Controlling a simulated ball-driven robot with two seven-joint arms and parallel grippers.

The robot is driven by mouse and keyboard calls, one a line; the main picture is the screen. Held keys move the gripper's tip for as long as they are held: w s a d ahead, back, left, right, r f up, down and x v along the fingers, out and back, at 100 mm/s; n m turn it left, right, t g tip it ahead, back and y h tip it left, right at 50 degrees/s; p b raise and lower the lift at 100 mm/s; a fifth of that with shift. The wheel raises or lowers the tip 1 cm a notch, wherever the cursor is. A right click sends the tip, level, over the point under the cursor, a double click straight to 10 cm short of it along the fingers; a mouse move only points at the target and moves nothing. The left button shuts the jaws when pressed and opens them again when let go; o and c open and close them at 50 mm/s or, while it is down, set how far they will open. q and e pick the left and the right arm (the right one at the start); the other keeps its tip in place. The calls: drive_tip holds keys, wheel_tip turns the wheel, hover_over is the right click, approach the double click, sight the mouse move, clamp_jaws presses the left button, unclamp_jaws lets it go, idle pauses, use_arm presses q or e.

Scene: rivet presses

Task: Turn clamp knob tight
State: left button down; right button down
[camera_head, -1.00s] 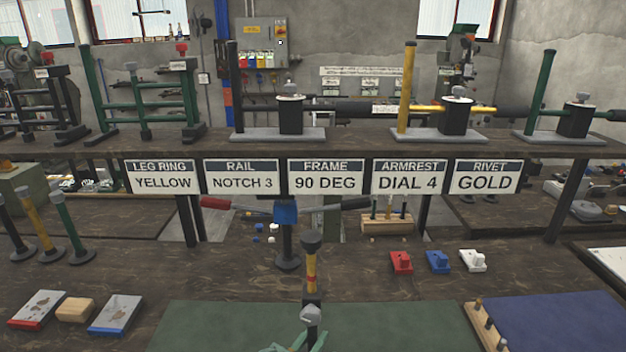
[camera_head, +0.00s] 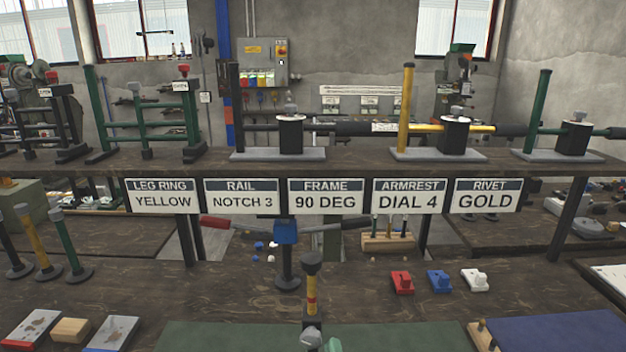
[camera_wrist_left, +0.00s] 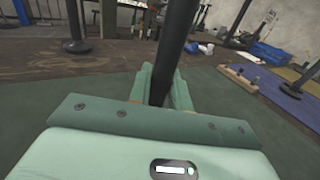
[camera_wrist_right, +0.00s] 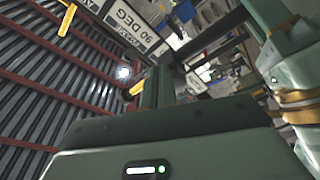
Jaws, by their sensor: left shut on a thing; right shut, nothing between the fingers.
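An upright post (camera_head: 311,285) with a black cap, a yellow middle and a red band stands at the bottom centre of the head view. A grey clamp knob (camera_head: 311,338) sits at the black block low on it. A small green part of my right gripper (camera_head: 333,345) shows at the bottom edge, just right of the knob. In the right wrist view the right gripper (camera_wrist_right: 158,85) is shut and empty; the knob cannot be made out there. In the left wrist view my left gripper (camera_wrist_left: 158,88) is shut around a dark upright post (camera_wrist_left: 177,45).
A green mat (camera_head: 220,337) covers the front of the bench. Red, blue and white small blocks (camera_head: 438,281) lie to the right, and coloured posts (camera_head: 72,250) stand at the left. A row of signs (camera_head: 325,196) hangs from the shelf behind.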

drive_tip(key=shift+a, duration=0.35)
idle(0.3)
drive_tip(key=shift+f, duration=0.15)
drive_tip(key=shift+a+f, duration=0.35)
drive_tip(key=shift+f, duration=0.3)
drive_tip(key=shift+a+f, duration=0.2)
drive_tip(key=shift+a, duration=0.05)
idle(0.6)
drive_tip(key=a+r+v, duration=0.1)
drive_tip(key=v, duration=0.4)
drive_tip(key=shift+s+d+f, duration=0.25)
drive_tip(key=shift+s+f, duration=0.25)
drive_tip(key=shift+s, duration=0.05)
